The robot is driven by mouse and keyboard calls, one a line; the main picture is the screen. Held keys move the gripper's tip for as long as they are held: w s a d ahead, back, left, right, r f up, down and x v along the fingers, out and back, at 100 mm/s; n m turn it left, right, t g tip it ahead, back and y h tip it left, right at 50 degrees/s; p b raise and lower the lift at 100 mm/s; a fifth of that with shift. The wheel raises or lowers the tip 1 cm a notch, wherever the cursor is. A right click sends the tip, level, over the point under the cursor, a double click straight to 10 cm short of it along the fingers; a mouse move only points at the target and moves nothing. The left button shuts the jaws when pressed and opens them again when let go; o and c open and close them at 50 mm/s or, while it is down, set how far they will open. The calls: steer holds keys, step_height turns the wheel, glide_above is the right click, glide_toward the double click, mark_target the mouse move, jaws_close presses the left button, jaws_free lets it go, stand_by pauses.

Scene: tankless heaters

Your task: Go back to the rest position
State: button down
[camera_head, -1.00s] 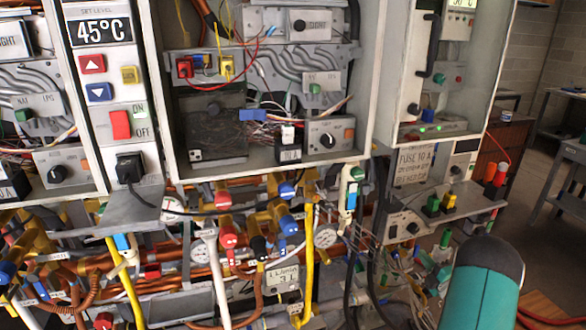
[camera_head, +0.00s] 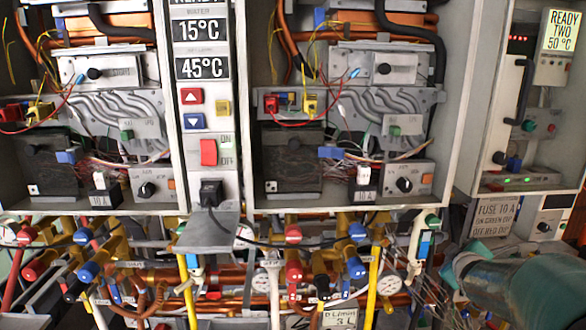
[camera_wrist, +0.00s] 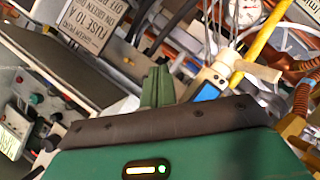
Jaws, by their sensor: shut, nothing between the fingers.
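My gripper (camera_wrist: 157,87) shows in the wrist view as green fingers standing together above the green body with its dark brown edge. The fingers are shut with nothing between them. In the head view my teal arm is at the lower right, below the same sign (camera_head: 494,218). The fingers cannot be made out there.
Two open heater cabinets stand side by side, with a control strip (camera_head: 203,110) between them reading 15°C and 45°C. A third cabinet (camera_head: 535,100) is at the right. Pipes, red and blue valves (camera_head: 355,233), gauges (camera_head: 389,284) and loose cables crowd the space below.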

steer(key=s+a+m+g+y, duration=0.4)
steer(key=s+a+m+g, duration=0.2)
steer(key=s+a, duration=1.9)
steer(key=s+g, duration=0.1)
steer(key=s, duration=0.2)
steer(key=shift+s+a+y, duration=0.15)
steer(key=shift+s+y, duration=0.15)
steer(key=shift+a+f, duration=0.1)
steer(key=shift+a, duration=0.1)
